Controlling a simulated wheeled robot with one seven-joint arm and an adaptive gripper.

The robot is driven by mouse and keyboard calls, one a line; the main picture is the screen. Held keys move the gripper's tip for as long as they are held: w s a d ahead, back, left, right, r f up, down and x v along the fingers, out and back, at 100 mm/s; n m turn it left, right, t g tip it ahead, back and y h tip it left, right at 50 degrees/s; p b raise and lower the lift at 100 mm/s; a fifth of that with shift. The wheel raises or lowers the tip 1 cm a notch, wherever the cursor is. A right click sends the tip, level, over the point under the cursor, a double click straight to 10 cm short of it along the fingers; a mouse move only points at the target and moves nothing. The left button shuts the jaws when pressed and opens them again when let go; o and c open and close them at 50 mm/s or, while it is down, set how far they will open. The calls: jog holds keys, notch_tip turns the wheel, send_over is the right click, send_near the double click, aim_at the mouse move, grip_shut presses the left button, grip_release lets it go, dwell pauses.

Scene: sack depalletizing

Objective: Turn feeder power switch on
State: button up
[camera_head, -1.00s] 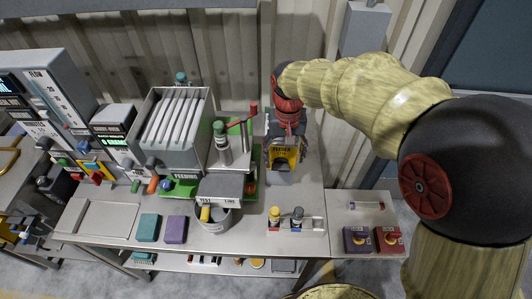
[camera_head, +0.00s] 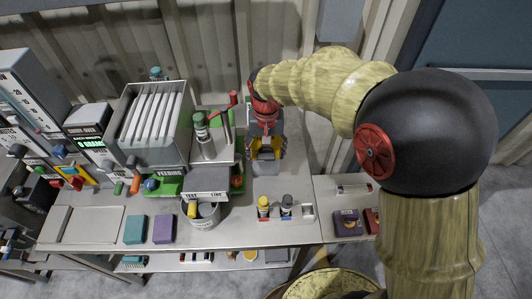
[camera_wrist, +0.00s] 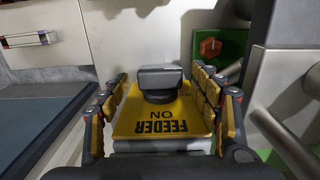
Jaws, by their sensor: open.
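The feeder switch has a yellow plate (camera_wrist: 165,122) lettered FEEDER ON, upside down in the wrist view. A dark grey knob (camera_wrist: 159,78) stands up from the plate. My gripper (camera_wrist: 160,88) is open, with one yellow-padded finger on each side of the knob and plate. Nothing is clamped, and gaps show between the knob and the fingers. In the head view my gripper (camera_head: 266,148) is over the switch at the back of the bench, and the arm hides much of the switch. Contact with the plate edges cannot be told.
A green plate with an orange-red knob (camera_wrist: 210,46) sits close to my right finger in the wrist view. A grey hopper (camera_head: 152,125) and red-handled press (camera_head: 212,135) stand left of my gripper. The bench front holds a yellow-topped (camera_head: 264,203) and a grey peg.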

jog(key=c, duration=1.1)
jog(key=shift+c, duration=0.3)
